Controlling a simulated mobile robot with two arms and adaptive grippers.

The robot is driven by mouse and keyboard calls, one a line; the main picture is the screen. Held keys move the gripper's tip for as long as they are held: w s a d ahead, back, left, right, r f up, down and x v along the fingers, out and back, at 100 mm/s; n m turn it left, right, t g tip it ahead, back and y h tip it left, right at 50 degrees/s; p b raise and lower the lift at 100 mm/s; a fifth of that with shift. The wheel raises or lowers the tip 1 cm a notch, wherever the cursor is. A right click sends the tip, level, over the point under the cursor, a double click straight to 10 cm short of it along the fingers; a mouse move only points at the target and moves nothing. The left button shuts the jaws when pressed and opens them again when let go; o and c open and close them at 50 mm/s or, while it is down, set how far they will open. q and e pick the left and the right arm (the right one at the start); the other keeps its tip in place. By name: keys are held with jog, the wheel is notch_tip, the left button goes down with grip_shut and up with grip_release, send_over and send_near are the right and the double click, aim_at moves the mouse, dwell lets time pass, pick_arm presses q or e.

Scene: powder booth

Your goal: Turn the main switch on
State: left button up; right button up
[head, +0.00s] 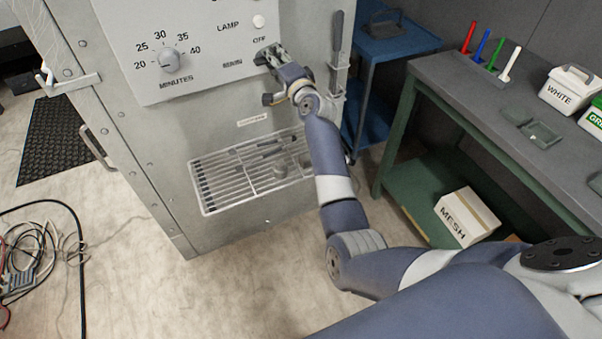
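The control panel (205,85) of the grey metal booth carries a lamp button (259,21), a minutes knob (170,61) and small printed labels. An OFF label (260,39) sits just above my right gripper (266,58). The main switch itself is not clearly visible; my gripper covers the area below the OFF label. My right gripper is right at the panel's lower right, with its fingertips at or very near the surface. I cannot tell whether it touches or grips anything there. My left gripper is not in view.
A vented grille (215,180) is below the panel. A dark workbench (460,85) stands at right with coloured tools, white and green boxes, and a MESH box (467,217) on its lower shelf. A blue cart (395,45) stands behind. Cables (45,250) lie on the floor at left.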

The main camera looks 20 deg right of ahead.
jog(key=s+a+r+n+b, duration=0.2)
jog(key=s+n+b, duration=0.6)
jog(key=s+n, duration=0.5)
jog(key=s+f+n+g, duration=0.1)
jog(key=s+f+g, duration=0.1)
jog(key=s+f, duration=0.2)
jog(key=s+a+f+n+g, duration=0.1)
jog(key=s+f, duration=0.4)
jog(key=f, duration=0.6)
jog(key=s+f+n+g, duration=0.1)
jog(key=s+f+g, duration=0.3)
jog(key=f, duration=0.3)
jog(key=shift+s+a+f, duration=0.3)
jog(key=shift+s+a, duration=0.1)
